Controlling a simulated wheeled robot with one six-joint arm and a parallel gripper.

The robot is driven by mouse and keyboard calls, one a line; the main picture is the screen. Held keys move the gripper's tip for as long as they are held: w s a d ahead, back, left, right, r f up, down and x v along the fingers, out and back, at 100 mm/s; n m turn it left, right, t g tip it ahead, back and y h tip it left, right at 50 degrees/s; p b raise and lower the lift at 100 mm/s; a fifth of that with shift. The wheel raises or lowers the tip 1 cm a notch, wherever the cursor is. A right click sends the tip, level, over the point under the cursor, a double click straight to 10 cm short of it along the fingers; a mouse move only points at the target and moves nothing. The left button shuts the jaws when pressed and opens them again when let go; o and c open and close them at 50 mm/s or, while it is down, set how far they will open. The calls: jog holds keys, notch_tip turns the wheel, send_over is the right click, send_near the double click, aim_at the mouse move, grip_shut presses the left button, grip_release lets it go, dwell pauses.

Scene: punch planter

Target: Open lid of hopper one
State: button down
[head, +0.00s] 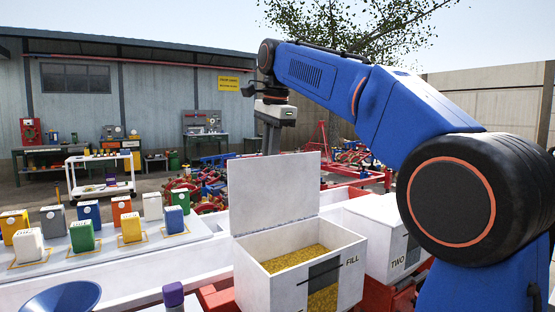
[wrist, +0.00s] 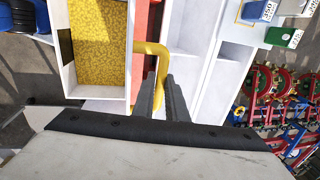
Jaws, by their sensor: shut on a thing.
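Hopper one (head: 255,285) is a white box with yellow grain (head: 298,257) inside, and "FILL" shows on its front. Its white lid (head: 273,190) stands open, about upright, at the back of the box. In the wrist view the open hopper (wrist: 98,94) and its grain (wrist: 98,40) are seen from above. My gripper (wrist: 166,92) is shut on a yellow bent handle (wrist: 152,48) beside the hopper. In the head view my wrist comes down behind the lid, which hides the fingers.
Closed hopper two (head: 375,222) stands just right of hopper one. A blue funnel (head: 65,298) and a purple-capped post (head: 173,294) are at the front left. Several coloured canisters (head: 82,236) stand on a white bench to the left.

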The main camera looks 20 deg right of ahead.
jog(key=shift+w+a+f, duration=0.15)
jog(key=shift+w+a, duration=0.05)
jog(key=shift+w, duration=0.4)
jog(key=shift+w+a+f, duration=0.15)
jog(key=shift+w+f, duration=0.05)
jog(key=shift+w, duration=0.35)
jog(key=shift+w+a+f, duration=0.15)
jog(key=shift+w+a, duration=0.05)
jog(key=shift+w, duration=0.4)
jog(key=c, duration=1.8)
grip_release()
jog(key=shift+o, duration=0.2)
notch_tip(320, 180, up, 7)
jog(key=s, duration=0.1)
jog(key=shift+s+d, duration=0.15)
jog(key=shift+d, duration=0.05)
jog(key=shift+s, duration=0.1)
